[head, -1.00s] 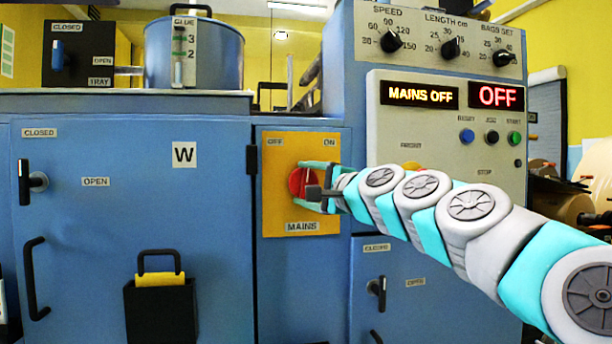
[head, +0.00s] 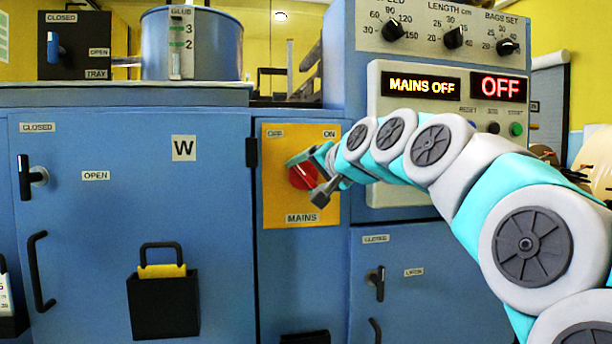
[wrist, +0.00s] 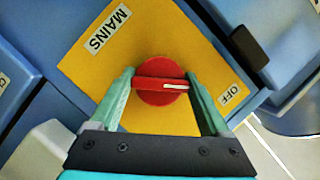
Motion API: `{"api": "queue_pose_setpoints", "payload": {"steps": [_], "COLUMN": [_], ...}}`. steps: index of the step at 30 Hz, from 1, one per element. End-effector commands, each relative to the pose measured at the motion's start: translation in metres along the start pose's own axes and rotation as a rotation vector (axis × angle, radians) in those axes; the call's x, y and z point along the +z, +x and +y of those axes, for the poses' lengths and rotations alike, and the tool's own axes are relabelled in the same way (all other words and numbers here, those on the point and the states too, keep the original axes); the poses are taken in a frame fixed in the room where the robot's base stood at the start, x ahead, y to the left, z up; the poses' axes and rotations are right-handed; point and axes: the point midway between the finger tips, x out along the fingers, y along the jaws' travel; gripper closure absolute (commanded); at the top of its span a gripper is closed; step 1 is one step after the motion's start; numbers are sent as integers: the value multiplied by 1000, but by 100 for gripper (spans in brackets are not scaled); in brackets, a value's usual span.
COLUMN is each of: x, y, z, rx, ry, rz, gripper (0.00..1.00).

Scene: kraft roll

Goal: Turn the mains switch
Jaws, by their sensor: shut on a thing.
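The mains switch is a round red knob (head: 302,177) with a raised grip bar, on a yellow plate (head: 271,207) marked OFF at upper left, ON at upper right and MAINS below. In the wrist view the red knob (wrist: 160,93) has a white mark at the right end of its bar. My gripper (head: 303,176) is at the knob, tilted. In the wrist view my gripper (wrist: 162,80) has its fingers shut on the bar, one at each end. The ON label is out of the wrist view. The lit displays read MAINS OFF (head: 420,85) and OFF (head: 499,86).
A blue door marked W (head: 110,230) with black handles is left of the plate, with a black pocket (head: 163,300) on it. A smaller blue door (head: 415,275) is below right. The control panel (head: 380,125) stands behind my arm. A blue glue pot (head: 205,45) stands above.

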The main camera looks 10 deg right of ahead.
Motion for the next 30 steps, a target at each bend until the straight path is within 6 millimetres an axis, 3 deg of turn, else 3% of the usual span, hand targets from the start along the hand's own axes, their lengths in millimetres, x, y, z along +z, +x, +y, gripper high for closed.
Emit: {"api": "queue_pose_setpoints", "payload": {"steps": [23,24,28,30], "x": [2,2,2,1], "y": [1,1,1,0], "z": [1,1,1,1], "rx": [41,41,40,39], "ry": [-94,-94,-93,-92], "rz": [-5,-5,-4,-3], "gripper": [75,17,2,0]}}
